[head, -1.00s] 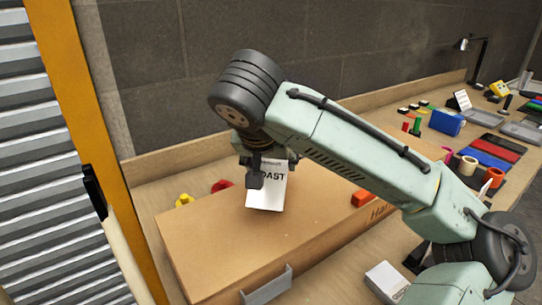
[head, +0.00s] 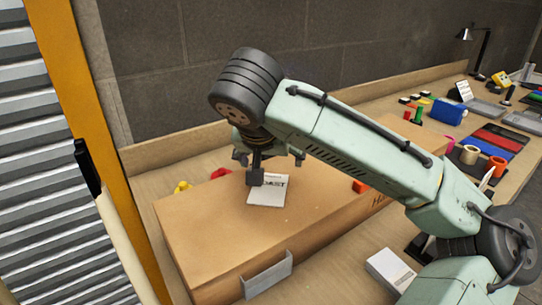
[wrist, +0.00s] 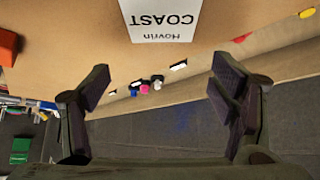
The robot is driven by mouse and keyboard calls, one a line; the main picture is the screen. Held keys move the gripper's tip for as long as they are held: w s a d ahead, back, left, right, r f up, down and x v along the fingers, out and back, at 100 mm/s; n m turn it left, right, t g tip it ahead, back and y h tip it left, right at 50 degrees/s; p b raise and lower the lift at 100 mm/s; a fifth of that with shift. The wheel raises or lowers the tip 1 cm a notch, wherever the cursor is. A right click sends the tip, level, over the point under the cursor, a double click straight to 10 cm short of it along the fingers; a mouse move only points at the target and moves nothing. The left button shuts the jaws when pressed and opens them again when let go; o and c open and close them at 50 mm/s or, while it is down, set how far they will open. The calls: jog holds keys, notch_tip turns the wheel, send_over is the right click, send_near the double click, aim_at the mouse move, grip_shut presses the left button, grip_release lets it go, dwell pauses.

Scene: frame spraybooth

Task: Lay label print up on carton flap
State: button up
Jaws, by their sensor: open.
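The white label (head: 267,191) lies flat on top of the brown carton (head: 215,240), print side up, with dark lettering showing. In the wrist view the label (wrist: 162,20) reads "COAST" and "Hovrin", upside down, at the top edge of the picture. My gripper (head: 268,172) is just above and behind the label, partly in front of its upper left part in the head view. In the wrist view my gripper (wrist: 163,88) has its fingers spread wide with nothing between them. The label appears clear of both fingers.
A metal bracket (head: 267,275) is on the carton's front side. Yellow (head: 182,187) and red (head: 221,173) pieces lie behind the carton. A white box (head: 390,270) stands at the front right. Coloured mats and rolls fill the bench at right.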

jog(key=v, duration=1.2)
jog(key=shift+s, duration=0.1)
dwell(0.4)
